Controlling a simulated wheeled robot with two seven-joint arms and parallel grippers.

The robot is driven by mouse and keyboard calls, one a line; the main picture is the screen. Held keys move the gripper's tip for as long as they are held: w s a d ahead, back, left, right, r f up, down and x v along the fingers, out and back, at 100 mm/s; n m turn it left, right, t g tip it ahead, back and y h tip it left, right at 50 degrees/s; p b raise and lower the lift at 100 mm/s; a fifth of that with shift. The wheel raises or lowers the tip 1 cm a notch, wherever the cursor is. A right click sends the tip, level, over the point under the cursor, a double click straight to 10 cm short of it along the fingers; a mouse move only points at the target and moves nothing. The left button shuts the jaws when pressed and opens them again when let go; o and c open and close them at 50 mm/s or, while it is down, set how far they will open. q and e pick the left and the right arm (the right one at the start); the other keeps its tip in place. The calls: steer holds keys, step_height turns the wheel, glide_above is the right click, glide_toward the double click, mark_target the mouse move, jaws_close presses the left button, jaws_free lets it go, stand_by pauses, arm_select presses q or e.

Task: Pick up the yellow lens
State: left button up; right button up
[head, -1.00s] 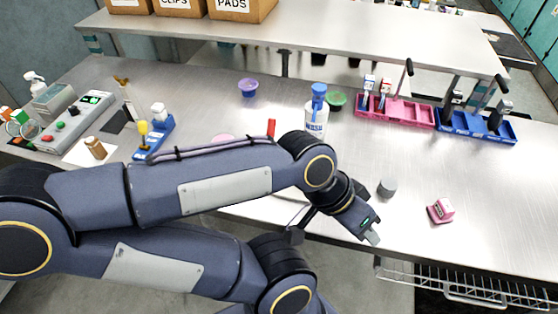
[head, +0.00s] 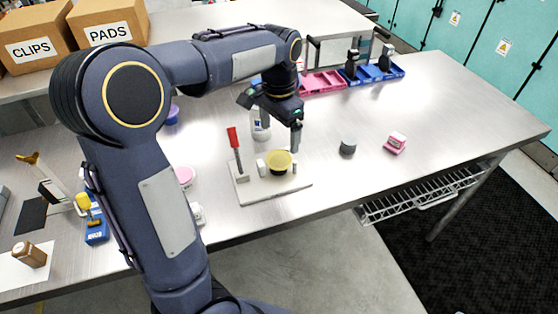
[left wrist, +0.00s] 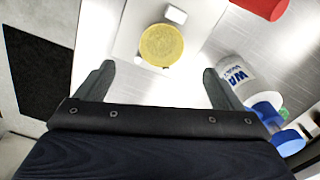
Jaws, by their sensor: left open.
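The yellow lens (head: 279,161) is a round yellow disc on a pale board (head: 262,189) near the table's front edge. It also shows face-on in the left wrist view (left wrist: 162,45), beyond and roughly between my fingertips. My left gripper (head: 271,118) is open and empty, above and behind the lens in the head view. Its two fingers stand wide apart in the left wrist view (left wrist: 156,82), not touching the lens. My right gripper is not in view.
A red-handled lever (head: 234,138) stands on the board left of the lens. A white bottle with a blue cap (left wrist: 236,80) stands close to one finger. A grey cylinder (head: 348,146) and a pink block (head: 395,143) lie to the right, with bare table beyond.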

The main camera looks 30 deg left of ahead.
mark_target(279, 158)
arm_select(q)
step_height(279, 158, down, 8)
steer(key=shift+w+a+r+p, duration=0.1)
steer(key=shift+r+p, duration=0.05)
steer(key=shift+p, duration=0.15)
steer(key=shift+c, duration=0.4)
steer(key=c, duration=1)
